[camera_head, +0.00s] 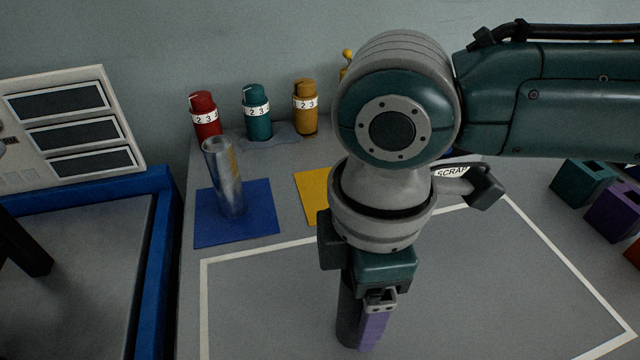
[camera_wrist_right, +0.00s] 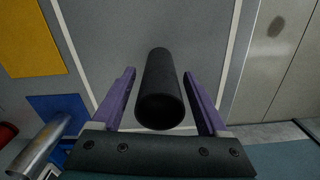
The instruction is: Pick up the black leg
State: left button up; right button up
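The black leg (camera_wrist_right: 160,105) is a dark cylinder between the two purple fingers of my right gripper (camera_wrist_right: 159,74) in the right wrist view. A gap shows on each side of it, so the fingers stand open around it without visible contact. In the head view, the black leg (camera_head: 347,312) stands roughly upright beside the purple finger of my right gripper (camera_head: 366,335), partly hidden by the gripper. My left gripper is not in view.
A metal cylinder (camera_head: 226,180) stands on a blue square (camera_head: 255,205). A yellow square (camera_head: 313,195) lies beside it. Red (camera_head: 204,117), teal (camera_head: 256,115) and yellow (camera_head: 305,108) bottles stand at the back. Coloured boxes (camera_head: 583,183) line the right. A dark bar (camera_head: 22,247) shows at left.

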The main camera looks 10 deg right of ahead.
grip_shut()
dwell(0.4)
jog(key=shift+r, duration=0.1)
